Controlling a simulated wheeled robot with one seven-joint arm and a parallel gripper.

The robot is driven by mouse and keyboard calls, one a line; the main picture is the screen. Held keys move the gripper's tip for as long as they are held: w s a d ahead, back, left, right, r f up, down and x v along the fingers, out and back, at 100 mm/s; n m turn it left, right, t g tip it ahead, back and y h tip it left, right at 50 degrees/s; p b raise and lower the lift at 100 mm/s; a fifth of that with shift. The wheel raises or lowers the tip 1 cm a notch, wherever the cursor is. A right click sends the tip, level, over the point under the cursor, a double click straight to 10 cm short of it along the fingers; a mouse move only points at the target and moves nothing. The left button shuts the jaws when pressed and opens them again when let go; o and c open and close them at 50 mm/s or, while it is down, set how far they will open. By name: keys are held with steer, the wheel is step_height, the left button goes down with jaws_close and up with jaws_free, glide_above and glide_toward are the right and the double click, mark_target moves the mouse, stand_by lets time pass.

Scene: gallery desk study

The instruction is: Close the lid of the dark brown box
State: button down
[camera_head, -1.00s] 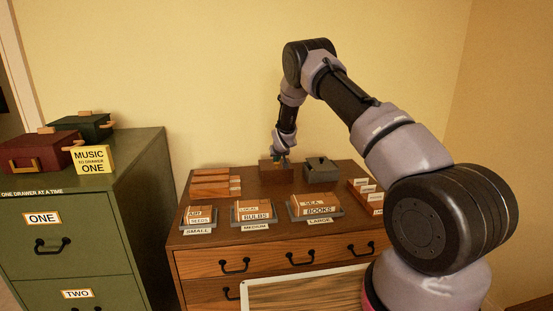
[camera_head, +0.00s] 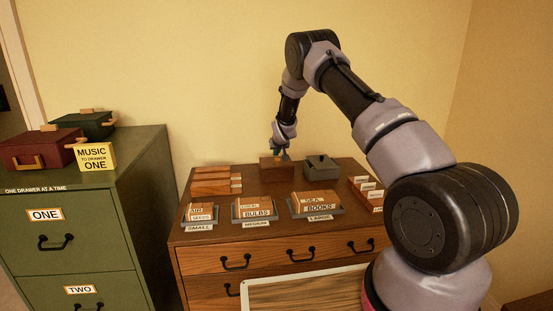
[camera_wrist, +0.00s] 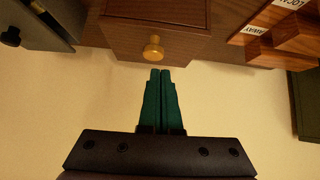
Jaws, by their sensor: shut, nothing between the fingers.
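The dark brown box (camera_head: 277,171) stands at the back of the wooden chest of drawers, left of a dark grey box. In the wrist view a brown panel of the box (camera_wrist: 125,40) carries a round yellow knob (camera_wrist: 153,48). I cannot tell the lid's exact angle from these views. My gripper (camera_head: 281,156) is at the top of the box in the head view. In the wrist view its teal fingers (camera_wrist: 160,73) are together and empty, with the tips just short of the knob and apparently apart from it.
The dark grey box (camera_head: 321,169) is close on the right. Stacked wooden blocks (camera_head: 212,181) lie to the left. Labelled trays line the front, including Bulbs (camera_head: 256,210). A green cabinet (camera_head: 100,210) stands left. The wall (camera_head: 220,70) is close behind.

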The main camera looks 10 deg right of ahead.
steer(key=s+f, duration=0.2)
steer(key=s, duration=0.6)
steer(key=s+d+r+m, duration=0.15)
steer(key=s+r, duration=0.35)
steer(key=r, duration=0.5)
steer(key=s+d+r+m+g, duration=0.1)
steer(key=s+d+r, duration=0.1)
steer(key=s+r, duration=0.6)
steer(key=s+d+r+m, duration=0.1)
steer(key=s+d+r, duration=0.15)
steer(key=r, duration=0.85)
steer(key=s+r, duration=0.3)
steer(key=s, duration=0.8)
steer(key=s+r+m+y, duration=0.1)
steer(key=s+r, duration=0.2)
steer(key=s, duration=0.9)
steer(key=s+r+g, duration=0.1)
steer(key=s+r, duration=0.3)
steer(key=s, duration=0.7)
steer(key=shift+s+d+y, duration=0.15)
steer(key=shift+d+y, duration=0.1)
steer(key=shift+y, duration=0.05)
